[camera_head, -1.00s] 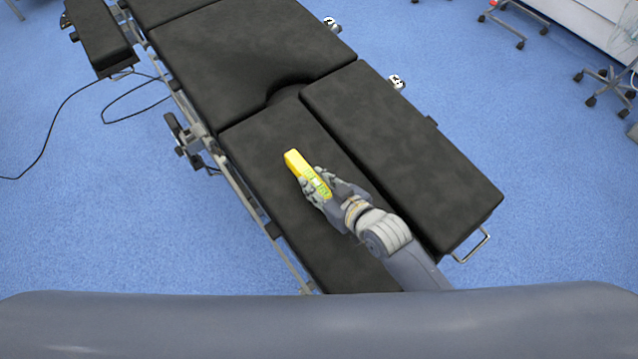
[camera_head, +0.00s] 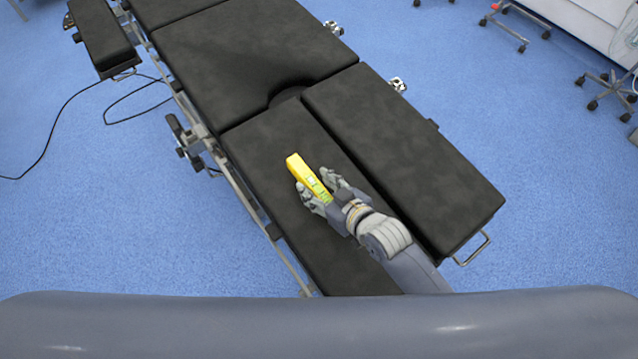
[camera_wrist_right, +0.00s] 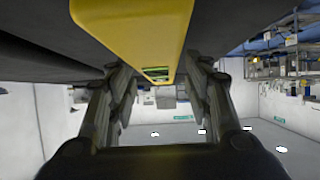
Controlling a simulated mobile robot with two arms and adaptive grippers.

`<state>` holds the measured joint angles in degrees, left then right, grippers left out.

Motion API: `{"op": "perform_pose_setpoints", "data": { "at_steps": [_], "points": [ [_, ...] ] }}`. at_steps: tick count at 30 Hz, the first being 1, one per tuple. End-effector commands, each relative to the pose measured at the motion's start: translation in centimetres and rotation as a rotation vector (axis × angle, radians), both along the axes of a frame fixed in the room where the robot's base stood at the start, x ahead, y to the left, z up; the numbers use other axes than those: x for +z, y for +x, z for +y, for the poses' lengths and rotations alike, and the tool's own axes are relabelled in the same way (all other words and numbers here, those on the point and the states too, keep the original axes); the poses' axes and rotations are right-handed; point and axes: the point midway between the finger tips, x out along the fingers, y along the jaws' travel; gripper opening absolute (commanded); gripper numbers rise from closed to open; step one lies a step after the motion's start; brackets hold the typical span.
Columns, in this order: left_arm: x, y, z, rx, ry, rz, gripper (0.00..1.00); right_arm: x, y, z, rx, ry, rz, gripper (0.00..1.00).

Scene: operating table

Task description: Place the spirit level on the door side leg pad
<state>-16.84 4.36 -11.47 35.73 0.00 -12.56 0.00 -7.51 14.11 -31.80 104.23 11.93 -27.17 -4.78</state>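The yellow spirit level (camera_head: 304,172) lies lengthwise on the left of the two black leg pads (camera_head: 335,255). My right gripper (camera_head: 322,187) is around the near end of the level, with its fingers spread and a gap showing on the right side. In the right wrist view, the level (camera_wrist_right: 130,35) sits between the two open fingers (camera_wrist_right: 160,88), clear of both. The right leg pad (camera_head: 405,160) is bare. No door is in view, so I cannot tell the door side from the frames. My left gripper is not in view.
The table's main section (camera_head: 245,50) and an arm board (camera_head: 102,38) extend to the back left. A metal side rail (camera_head: 245,195) runs along the left edge. Wheeled stands (camera_head: 605,90) are at the right. The blue floor around the table is mostly clear.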

Motion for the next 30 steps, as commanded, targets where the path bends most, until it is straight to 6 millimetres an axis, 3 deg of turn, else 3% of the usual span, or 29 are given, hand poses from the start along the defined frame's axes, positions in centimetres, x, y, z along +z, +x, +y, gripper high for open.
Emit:
{"op": "perform_pose_setpoints", "data": {
  "at_steps": [8, 21, 30],
  "points": [
    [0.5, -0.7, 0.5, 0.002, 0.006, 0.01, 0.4, 1.6, -0.1, -0.1, 0.0, 0.002, -0.001, 0.46],
    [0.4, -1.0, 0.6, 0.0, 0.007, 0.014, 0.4, 5.3, -6.6, -4.8, 0.001, -0.002, 0.001, 0.46],
    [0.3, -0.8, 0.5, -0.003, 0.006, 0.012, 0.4, 6.6, -8.6, -6.2, 0.0, -0.001, 0.001, 0.46]
  ]
}}
